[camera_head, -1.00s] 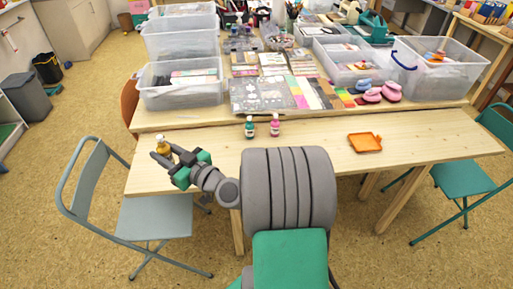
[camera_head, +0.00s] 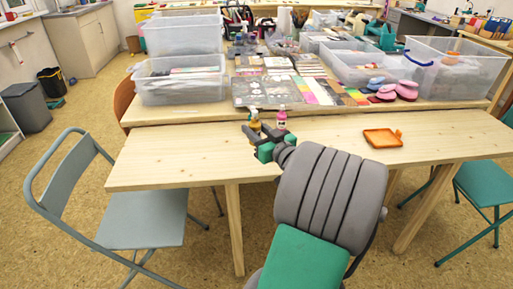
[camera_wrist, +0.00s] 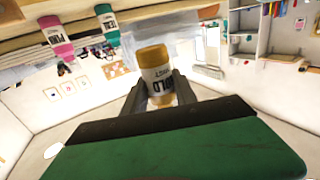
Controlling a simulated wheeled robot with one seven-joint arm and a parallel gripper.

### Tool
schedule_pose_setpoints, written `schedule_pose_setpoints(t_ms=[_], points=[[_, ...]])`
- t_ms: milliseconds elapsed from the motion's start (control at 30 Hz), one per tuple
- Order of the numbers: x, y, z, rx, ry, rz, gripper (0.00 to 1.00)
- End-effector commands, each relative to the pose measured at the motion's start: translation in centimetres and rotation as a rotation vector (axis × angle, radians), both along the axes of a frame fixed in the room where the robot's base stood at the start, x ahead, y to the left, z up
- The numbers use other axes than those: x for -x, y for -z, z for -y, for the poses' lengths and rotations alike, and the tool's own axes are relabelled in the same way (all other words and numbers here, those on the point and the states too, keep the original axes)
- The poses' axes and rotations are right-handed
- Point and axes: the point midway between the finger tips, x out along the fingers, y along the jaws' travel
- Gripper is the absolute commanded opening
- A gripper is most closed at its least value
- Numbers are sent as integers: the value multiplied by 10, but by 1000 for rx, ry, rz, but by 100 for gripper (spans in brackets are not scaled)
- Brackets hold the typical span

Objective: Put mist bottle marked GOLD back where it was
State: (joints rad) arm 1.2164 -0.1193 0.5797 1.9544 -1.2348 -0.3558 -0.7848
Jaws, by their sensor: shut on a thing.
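The gold-coloured mist bottle (camera_head: 254,123) is in my gripper (camera_head: 257,133), over the front table near the other bottles. In the wrist view the bottle (camera_wrist: 154,66) sits between both fingers of my gripper (camera_wrist: 158,92), its label showing part of GOLD. A pink bottle (camera_head: 281,119) stands just to the right of it on the table. In the wrist view the pink bottle (camera_wrist: 56,36) and a teal bottle (camera_wrist: 107,23) show at the upper left, apart from the gold one. In the head view the teal bottle is hidden behind the gold bottle and my gripper.
An orange tray (camera_head: 382,139) lies on the right of the front table (camera_head: 180,160). The table's left part is bare. Clear bins (camera_head: 180,88), stamp sheets (camera_head: 268,92) and pink and blue items (camera_head: 406,90) fill the table behind.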

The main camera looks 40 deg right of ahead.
Motion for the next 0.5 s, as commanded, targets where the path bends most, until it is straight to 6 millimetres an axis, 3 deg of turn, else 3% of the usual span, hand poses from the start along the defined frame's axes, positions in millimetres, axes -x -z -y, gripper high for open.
schedule_pose_setpoints(t_ms=[33,100,367,500], points=[[-8,20,5,-7,-4,-3,0],[-18,34,13,-7,-3,-2,0],[-36,61,28,-3,-2,-2,0],[-35,87,28,-4,0,-1,0]])
